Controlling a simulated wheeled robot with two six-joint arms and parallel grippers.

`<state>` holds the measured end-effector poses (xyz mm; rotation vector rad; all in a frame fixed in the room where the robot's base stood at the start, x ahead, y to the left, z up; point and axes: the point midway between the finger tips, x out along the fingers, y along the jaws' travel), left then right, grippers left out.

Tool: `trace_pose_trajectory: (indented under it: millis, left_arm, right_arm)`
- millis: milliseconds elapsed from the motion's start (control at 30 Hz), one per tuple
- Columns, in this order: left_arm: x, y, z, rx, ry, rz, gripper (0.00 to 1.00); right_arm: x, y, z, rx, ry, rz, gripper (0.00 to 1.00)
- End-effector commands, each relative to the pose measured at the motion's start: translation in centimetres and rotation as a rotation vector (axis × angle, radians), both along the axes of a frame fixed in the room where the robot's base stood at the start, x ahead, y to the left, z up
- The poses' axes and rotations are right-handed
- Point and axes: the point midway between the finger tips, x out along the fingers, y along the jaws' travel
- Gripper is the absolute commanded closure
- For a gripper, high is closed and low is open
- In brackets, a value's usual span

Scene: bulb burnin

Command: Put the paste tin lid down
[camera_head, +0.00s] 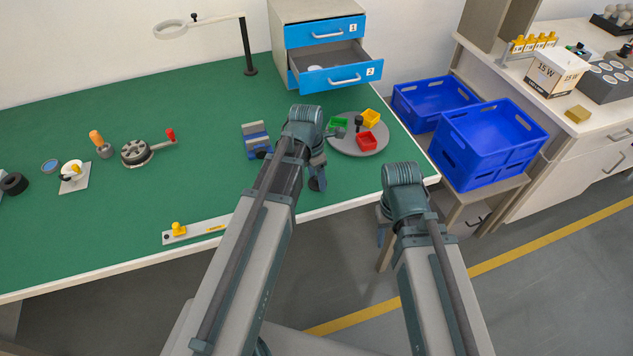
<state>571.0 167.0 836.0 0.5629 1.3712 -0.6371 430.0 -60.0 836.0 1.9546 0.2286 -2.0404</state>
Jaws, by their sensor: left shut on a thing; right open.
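My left gripper (318,180) points down over the right part of the green bench top (218,178), in front of the round grey tray. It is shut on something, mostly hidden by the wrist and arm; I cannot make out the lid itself. A small round tin with a blue top surface (50,166) sits at the far left of the bench; it may be the paste tin, but it is too small to be sure. My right gripper (382,232) is open, low by the bench's right front corner, partly hidden by its own wrist.
The round grey tray (345,146) holds green, yellow and red bins. A blue-grey stepped block (254,136) stands left of my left wrist. A drawer unit (327,52) has its lower drawer open. Blue crates (490,143) stand at right.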

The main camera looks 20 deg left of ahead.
Motion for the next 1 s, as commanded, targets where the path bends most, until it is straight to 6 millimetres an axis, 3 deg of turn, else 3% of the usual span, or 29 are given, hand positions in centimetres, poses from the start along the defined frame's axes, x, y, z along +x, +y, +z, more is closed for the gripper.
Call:
trace_pose_trajectory:
  millis: [367,400,533,1000]
  left_arm:
    - [0.00,-0.02,-0.42,0.000,0.000,0.000,0.87]
    - [-0.01,-0.02,-0.28,0.000,0.000,0.000,0.31]
    - [0.00,-0.01,-0.25,0.000,0.000,0.000,0.08]
    - [-0.01,-0.01,0.25,0.000,0.000,0.000,0.06]
  right_arm:
    - [0.00,0.00,-0.42,0.000,0.000,0.000,0.50]
    - [0.00,0.00,-0.28,0.000,0.000,0.000,0.50]
    - [-0.01,0.00,-0.25,0.000,0.000,0.000,0.50]
    - [0.00,0.01,0.25,0.000,0.000,0.000,0.50]
